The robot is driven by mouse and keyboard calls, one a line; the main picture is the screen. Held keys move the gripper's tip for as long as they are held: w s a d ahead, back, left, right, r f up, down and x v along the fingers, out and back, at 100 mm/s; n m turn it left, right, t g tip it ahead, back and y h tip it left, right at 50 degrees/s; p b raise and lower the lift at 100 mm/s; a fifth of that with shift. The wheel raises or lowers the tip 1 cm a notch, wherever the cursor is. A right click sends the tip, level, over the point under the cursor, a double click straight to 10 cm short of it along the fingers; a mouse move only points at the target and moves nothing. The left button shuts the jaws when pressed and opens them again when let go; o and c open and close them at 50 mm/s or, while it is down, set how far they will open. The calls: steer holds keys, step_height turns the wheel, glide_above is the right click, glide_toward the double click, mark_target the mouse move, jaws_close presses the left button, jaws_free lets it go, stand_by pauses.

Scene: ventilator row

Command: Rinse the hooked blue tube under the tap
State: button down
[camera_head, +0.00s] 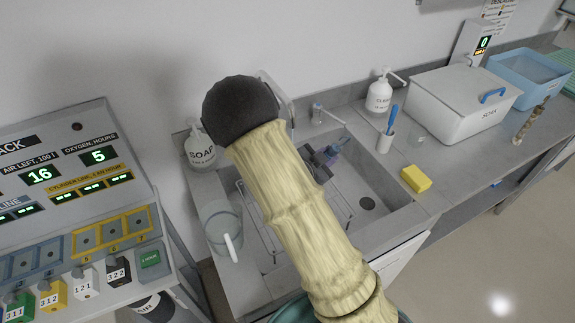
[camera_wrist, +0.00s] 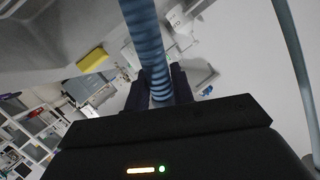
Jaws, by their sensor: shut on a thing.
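The blue ribbed tube (camera_wrist: 148,38) runs up between my gripper's two dark fingers (camera_wrist: 162,86) in the wrist view, and the gripper is shut on it. In the head view my gripper (camera_head: 328,158) is over the sink basin (camera_head: 362,175), with a small bluish-purple piece at its fingers. My arm hides most of the tube there, and its hook cannot be made out. A grey curved pipe (camera_head: 284,92), perhaps the tap, shows partly behind my arm. No running water can be made out.
A soap bottle (camera_head: 200,152) and a clear jug (camera_head: 221,226) stand left of the sink. A control panel (camera_head: 75,185) stands at far left.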

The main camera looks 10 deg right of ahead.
steer(key=s+d+r, duration=0.1)
steer(key=d+r, duration=0.3)
steer(key=shift+s+d+p, duration=0.35)
steer(key=shift+p, duration=0.1)
stand_by(0.3)
stand_by(0.8)
